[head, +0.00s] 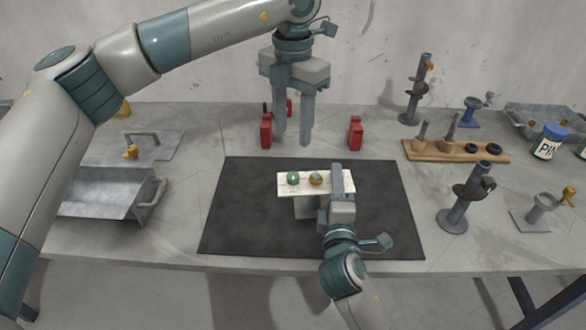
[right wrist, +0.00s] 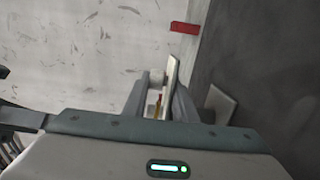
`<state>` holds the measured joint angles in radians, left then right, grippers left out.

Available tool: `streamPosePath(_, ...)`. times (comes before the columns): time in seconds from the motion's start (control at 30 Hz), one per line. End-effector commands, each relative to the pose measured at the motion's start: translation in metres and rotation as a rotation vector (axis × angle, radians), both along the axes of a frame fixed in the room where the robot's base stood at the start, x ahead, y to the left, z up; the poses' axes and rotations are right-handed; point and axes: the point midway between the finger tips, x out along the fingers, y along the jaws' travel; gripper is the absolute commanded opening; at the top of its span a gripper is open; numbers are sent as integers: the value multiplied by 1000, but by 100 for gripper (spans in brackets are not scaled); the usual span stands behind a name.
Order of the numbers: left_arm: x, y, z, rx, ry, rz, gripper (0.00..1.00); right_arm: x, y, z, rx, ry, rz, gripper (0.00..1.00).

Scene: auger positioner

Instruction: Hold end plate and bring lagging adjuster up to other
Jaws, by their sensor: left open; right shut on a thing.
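The end plate looks to be a pale cream plate (head: 286,191) on a grey block (head: 306,209) on the dark mat. A green round knob (head: 293,178) and an amber-brown one (head: 316,178) sit side by side on it, likely the adjusters; I cannot tell which one lags. My right gripper (head: 337,178) is shut on the plate's right end, its fingers covering that end. In the right wrist view the plate (right wrist: 173,72) shows edge-on between the fingers, with a pale round part beside it. My left gripper (head: 292,143) is open and empty, pointing down above and behind the plate.
Red blocks (head: 266,131) (head: 355,132) stand behind the black mat (head: 235,215). Metal trays (head: 105,192) lie at left. A wooden rack (head: 455,151), a dark post stand (head: 453,217) and a labelled jar (head: 548,143) stand at right. The mat around the plate is clear.

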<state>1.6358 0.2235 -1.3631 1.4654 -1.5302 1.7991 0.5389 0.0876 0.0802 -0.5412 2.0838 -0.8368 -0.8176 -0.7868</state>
Motion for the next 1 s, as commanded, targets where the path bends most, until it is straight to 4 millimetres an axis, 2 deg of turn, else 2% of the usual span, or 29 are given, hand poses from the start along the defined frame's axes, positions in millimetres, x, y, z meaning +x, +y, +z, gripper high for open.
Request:
streamPosePath(0.17,0,0,-4,-1,1,-1,41,0,1,-1,1,3,1,0)
streamPosePath(0.37,0,0,-20,-1,2,-1,41,0,1,-1,1,3,1,0)
streamPosePath(0.8,-1,0,-89,-1,1,-1,41,0,1,-2,1,4,1,0)
streamPosePath(1.0,0,0,-112,-1,-1,0,41,0,1,-2,1,4,1,0)
